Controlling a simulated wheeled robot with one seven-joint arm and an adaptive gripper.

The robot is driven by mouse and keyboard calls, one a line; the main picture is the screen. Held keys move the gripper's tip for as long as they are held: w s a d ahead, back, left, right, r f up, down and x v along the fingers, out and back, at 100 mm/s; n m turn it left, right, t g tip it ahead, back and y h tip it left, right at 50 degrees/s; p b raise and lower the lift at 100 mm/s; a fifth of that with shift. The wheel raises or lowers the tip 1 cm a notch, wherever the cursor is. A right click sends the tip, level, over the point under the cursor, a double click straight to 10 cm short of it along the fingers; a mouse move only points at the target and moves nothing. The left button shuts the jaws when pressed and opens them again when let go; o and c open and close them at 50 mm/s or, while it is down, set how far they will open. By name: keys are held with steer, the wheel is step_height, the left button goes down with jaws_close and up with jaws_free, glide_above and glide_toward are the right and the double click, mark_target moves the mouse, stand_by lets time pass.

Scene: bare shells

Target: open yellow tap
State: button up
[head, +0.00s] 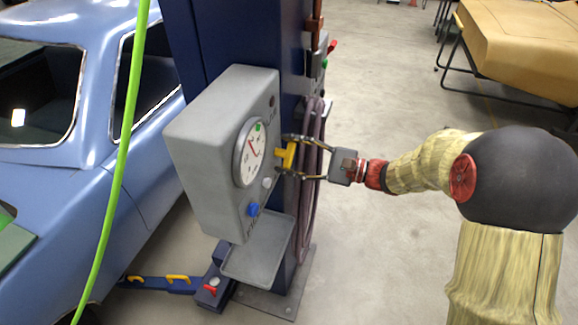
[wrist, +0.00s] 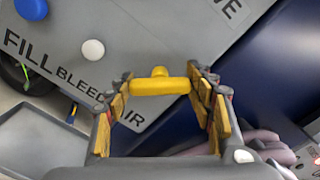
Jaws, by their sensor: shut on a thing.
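The yellow tap (head: 286,155) is a small T-shaped handle on the front of a grey box (head: 212,130), just right of a round dial gauge (head: 249,152). It also shows in the wrist view (wrist: 160,85), its bar running across between the fingers. My gripper (head: 288,156) reaches in from the right, with one finger at each end of the tap's bar. It is shut on the tap. In the wrist view my gripper (wrist: 160,84) has its yellow-padded fingers at both ends of the bar.
A blue knob (head: 253,209) and a white knob (head: 267,183) sit below the tap. A grey tray (head: 260,250) juts out under the box. A coiled hose (head: 312,200) hangs on the blue column (head: 225,35) just behind my fingers. A blue car (head: 70,180) stands at left.

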steer(key=n+b, duration=0.2)
steer(key=b, duration=0.1)
steer(key=n+b, duration=0.1)
steer(key=b, duration=0.2)
steer(key=n+b, duration=0.2)
steer(key=b, duration=0.1)
steer(key=shift+f+n, duration=0.3)
steer(key=shift+f, duration=0.05)
steer(key=n+b, duration=0.3)
steer(key=b, duration=0.2)
steer(key=shift+r, duration=0.1)
steer(key=shift+r+n+b, duration=0.1)
steer(key=shift+n+b, duration=0.4)
steer(key=shift+b, duration=0.25)
steer(key=o, duration=0.9)
steer(key=shift+r, duration=0.1)
steer(key=v, duration=1.2)
